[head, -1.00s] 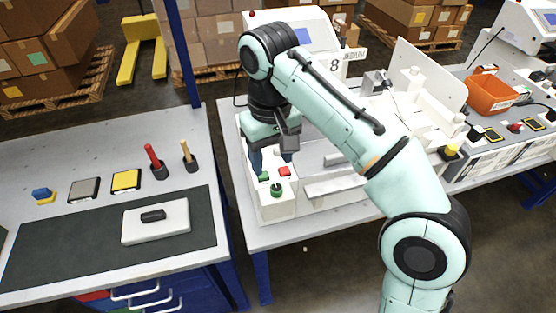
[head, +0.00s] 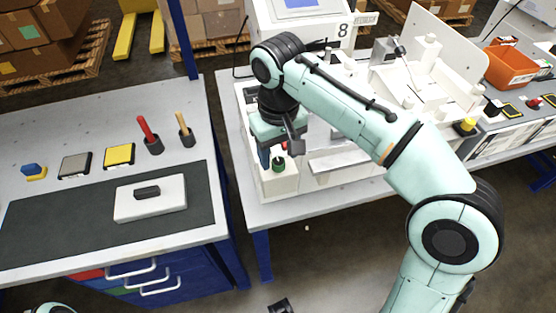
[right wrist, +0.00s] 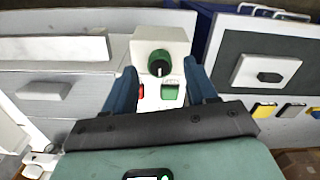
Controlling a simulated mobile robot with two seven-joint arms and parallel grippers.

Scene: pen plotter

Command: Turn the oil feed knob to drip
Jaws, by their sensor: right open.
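The green knob (head: 278,164) with a dark centre sits on the front of a white control box (head: 286,184) at the left end of the white machine. In the right wrist view the knob (right wrist: 159,62) shows on the box's pale face, between and beyond the fingertips. My right gripper (head: 277,156) is over the box, blue fingers pointing down. Its fingers (right wrist: 160,82) are apart with nothing between them, and I see no contact with the knob. The knob's setting marks cannot be read.
Beside the knob are a red button (right wrist: 141,91) and a green button (right wrist: 170,91), close to the fingers. A white screen housing (head: 297,22) stands behind. An orange bin (head: 510,67) is at right. The left bench holds a white block (head: 150,198) on a dark mat.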

